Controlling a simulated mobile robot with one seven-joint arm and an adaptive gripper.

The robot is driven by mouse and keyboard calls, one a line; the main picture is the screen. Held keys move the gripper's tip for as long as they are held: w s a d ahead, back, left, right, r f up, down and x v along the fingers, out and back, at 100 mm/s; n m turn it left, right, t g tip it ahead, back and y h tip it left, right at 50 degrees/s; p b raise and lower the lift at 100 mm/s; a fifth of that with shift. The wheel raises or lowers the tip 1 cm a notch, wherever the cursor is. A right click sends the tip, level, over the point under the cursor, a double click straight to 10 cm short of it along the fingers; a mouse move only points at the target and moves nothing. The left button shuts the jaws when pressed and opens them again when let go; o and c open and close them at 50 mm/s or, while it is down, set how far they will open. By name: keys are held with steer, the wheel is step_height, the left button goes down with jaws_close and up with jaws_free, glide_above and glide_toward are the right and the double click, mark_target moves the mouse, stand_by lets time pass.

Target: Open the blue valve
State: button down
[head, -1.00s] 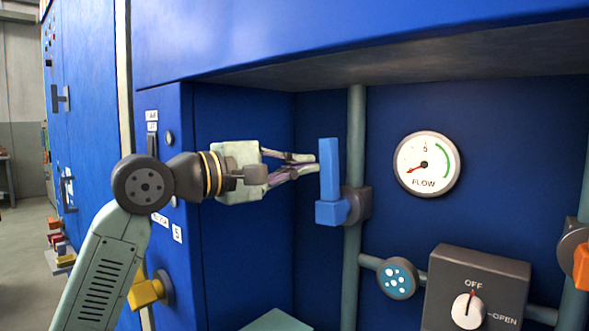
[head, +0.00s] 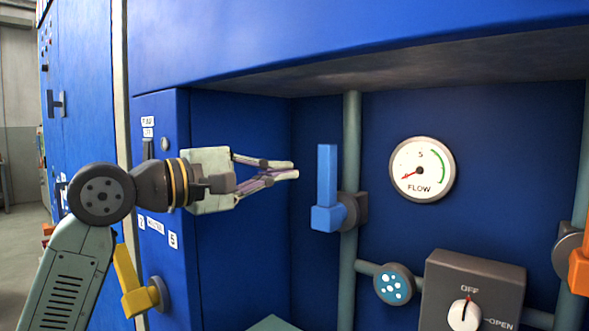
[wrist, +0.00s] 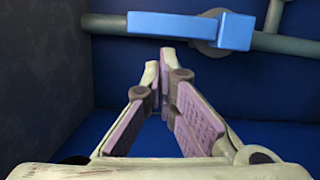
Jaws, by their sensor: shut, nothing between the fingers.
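The blue valve (head: 327,187) is mounted on a vertical grey-green pipe in a blue recess. Its handle stands upright, in line with the pipe. In the wrist view the blue valve (wrist: 190,30) lies across the top, beyond the fingertips. My gripper (head: 296,169) is shut and empty, to the left of the handle with a small gap in the picture. In the wrist view my gripper (wrist: 160,62) has its fingertips close together, with nothing between them.
A flow gauge (head: 422,169) has its needle at the low left. A dark switch box (head: 475,275) has a knob pointing to OFF. A yellow valve (head: 135,285) is at the lower left, and an orange valve (head: 579,262) at the right edge. A blue panel borders the recess at left.

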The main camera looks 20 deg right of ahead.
steer(key=v, duration=0.8)
